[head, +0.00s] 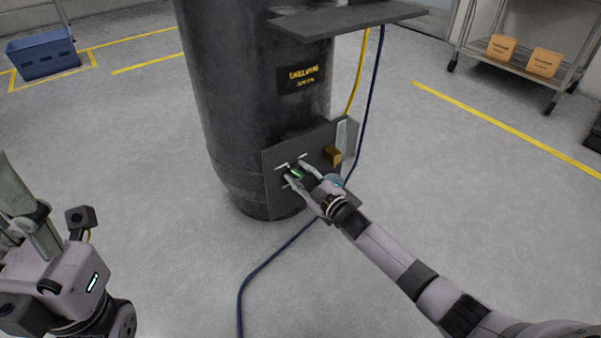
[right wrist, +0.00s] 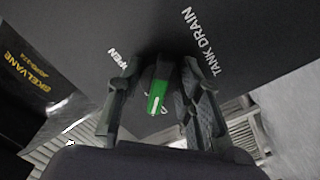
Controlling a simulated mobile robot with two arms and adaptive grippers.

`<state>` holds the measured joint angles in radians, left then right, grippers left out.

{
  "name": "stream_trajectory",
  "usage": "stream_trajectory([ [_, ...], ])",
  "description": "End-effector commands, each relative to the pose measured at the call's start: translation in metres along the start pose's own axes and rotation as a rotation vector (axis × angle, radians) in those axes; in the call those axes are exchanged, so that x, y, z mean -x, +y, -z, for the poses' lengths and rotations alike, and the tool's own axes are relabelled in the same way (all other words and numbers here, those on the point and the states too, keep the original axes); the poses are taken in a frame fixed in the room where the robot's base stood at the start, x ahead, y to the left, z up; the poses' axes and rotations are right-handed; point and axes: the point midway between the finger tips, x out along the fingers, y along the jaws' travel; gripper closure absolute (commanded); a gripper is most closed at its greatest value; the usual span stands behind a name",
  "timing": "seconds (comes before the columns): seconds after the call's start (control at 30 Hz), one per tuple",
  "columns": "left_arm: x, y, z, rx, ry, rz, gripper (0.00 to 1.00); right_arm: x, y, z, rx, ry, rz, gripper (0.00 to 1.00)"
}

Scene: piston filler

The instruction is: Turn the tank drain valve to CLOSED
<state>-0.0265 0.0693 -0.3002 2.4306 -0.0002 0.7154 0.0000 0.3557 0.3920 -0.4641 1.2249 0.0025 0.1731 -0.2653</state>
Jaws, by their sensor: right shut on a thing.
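The tank drain valve is on a dark panel (head: 279,191) low on the front of the big black tank (head: 250,95). Its green handle (right wrist: 158,98) sits between the fingers of my right gripper (right wrist: 160,110) in the right wrist view. The right gripper (head: 302,176) is shut on this handle at the panel in the head view. White lettering reads TANK DRAIN (right wrist: 204,50), and a partly hidden label ends in PEN (right wrist: 118,56). No CLOSED label can be read. My left gripper (head: 26,215) is at the lower left, away from the tank and partly cut off by the frame.
A yellow-brown knob (head: 332,156) sticks out of the panel right of the right gripper. A shelf plate (head: 345,20) juts out above. A blue hose (head: 268,262) runs over the floor. A blue crate (head: 42,54) and a cart (head: 520,68) stand farther off.

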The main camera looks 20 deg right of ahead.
Motion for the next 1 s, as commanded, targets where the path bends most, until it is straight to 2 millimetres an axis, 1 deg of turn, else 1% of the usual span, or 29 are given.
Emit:
stream_trajectory([
  [0.2, 0.0016, -0.0001, -0.0009, 0.001, -0.010, 0.003, 0.60, 0.0005, -0.0016, -0.0005, 0.037, -0.001, 0.002, 0.95],
  [0.6, 0.0022, -0.0001, -0.0009, 0.002, -0.010, 0.004, 0.60, 0.0006, -0.0018, -0.0008, 0.044, -0.001, 0.003, 0.95],
  [0.63, 0.0022, -0.0001, -0.0009, 0.002, -0.010, 0.004, 0.60, 0.0006, -0.0017, -0.0009, 0.044, -0.002, 0.003, 0.67],
  [0.9, 0.0021, -0.0001, -0.0008, 0.002, -0.010, 0.003, 0.60, 0.0003, -0.0009, -0.0005, 0.042, -0.001, 0.001, 0.48],
  [1.0, 0.0021, -0.0001, -0.0008, 0.002, -0.010, 0.003, 0.60, 0.0002, -0.0005, -0.0003, 0.042, -0.001, 0.001, 0.48],
])
